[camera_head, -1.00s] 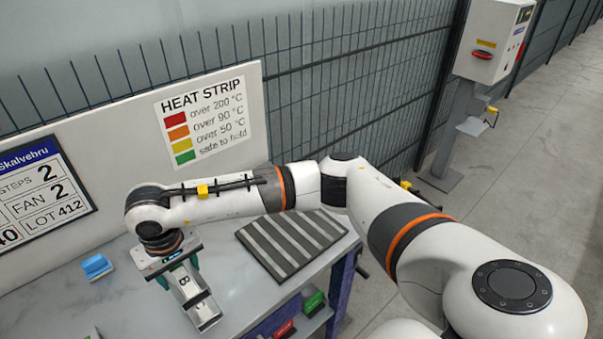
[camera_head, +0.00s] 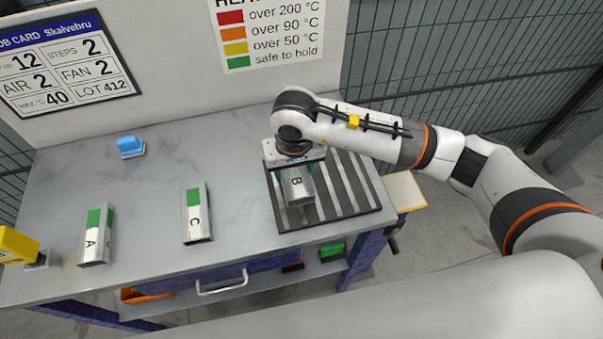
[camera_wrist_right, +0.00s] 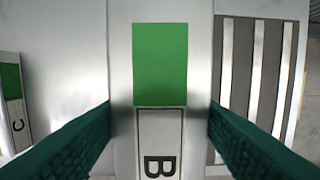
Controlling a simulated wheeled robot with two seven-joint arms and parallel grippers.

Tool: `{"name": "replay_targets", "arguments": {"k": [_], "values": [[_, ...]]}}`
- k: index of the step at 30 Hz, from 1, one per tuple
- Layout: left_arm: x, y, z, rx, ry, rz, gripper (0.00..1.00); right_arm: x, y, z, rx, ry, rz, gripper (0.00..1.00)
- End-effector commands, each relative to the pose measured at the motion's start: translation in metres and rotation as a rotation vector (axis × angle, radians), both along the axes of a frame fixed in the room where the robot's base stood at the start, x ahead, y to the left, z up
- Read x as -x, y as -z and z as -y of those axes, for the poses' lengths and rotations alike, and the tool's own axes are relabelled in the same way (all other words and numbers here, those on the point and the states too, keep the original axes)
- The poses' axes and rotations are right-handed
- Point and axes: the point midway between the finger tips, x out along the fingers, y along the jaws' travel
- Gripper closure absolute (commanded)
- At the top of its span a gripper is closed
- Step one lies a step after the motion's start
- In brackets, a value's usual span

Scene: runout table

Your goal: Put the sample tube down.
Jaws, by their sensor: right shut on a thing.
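My right gripper (camera_head: 294,166) is shut on the metal sample tube B (camera_head: 298,187), with a dark green finger pad on either side of it. Tube B also shows in the right wrist view (camera_wrist_right: 160,120), with a green strip above its letter. In the head view the tube overlaps the left part of the dark striped rack (camera_head: 351,190). I cannot tell whether it touches the rack. The rack's pale slats show right of the tube in the right wrist view (camera_wrist_right: 257,80). My left gripper is not in view.
Tubes C (camera_head: 196,213) and A (camera_head: 96,236), both with green strips, lie on the grey table (camera_head: 150,190) to the left. A blue block (camera_head: 130,147) sits near the back, a yellow device (camera_head: 17,246) at the left edge. The rack's right slats are bare.

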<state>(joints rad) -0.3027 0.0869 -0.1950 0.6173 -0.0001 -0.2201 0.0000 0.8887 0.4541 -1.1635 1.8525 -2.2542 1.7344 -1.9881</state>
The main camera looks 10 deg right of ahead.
Motion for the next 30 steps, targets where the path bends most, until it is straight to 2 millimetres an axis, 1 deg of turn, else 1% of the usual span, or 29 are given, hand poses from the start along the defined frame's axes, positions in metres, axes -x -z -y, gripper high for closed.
{"name": "replay_targets", "arguments": {"k": [5, 9, 12, 19, 23, 24, 26, 27, 28, 30], "values": [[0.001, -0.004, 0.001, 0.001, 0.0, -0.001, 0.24, 0.0, 0.013, 0.0, 0.0, 0.002, 0.0, 0.73], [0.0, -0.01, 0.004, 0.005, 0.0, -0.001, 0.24, 0.0, 0.032, 0.0, 0.0, 0.002, -0.003, 0.73], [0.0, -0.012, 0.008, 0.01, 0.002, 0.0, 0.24, 0.0, 0.043, 0.0, 0.0, 0.001, 0.0, 0.73], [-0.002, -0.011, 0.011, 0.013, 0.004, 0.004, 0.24, -0.001, 0.044, 0.0, 0.0, 0.0, 0.003, 0.73], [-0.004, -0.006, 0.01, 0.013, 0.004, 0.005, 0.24, -0.001, 0.048, 0.0, 0.0, 0.0, 0.004, 0.73], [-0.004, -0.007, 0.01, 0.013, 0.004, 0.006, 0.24, -0.001, 0.047, 0.0, 0.0, 0.0, 0.003, 0.42], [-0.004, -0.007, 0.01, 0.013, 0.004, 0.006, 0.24, -0.001, 0.047, 0.0, 0.0, 0.0, 0.002, 0.33], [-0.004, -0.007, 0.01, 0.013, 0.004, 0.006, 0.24, -0.001, 0.047, 0.0, 0.0, 0.0, 0.002, 0.26], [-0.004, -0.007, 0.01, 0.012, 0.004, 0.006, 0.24, -0.001, 0.047, 0.0, 0.0, 0.0, 0.002, 0.24], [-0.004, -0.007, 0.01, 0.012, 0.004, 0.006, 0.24, -0.001, 0.047, 0.0, 0.0, 0.0, 0.002, 0.24]]}}
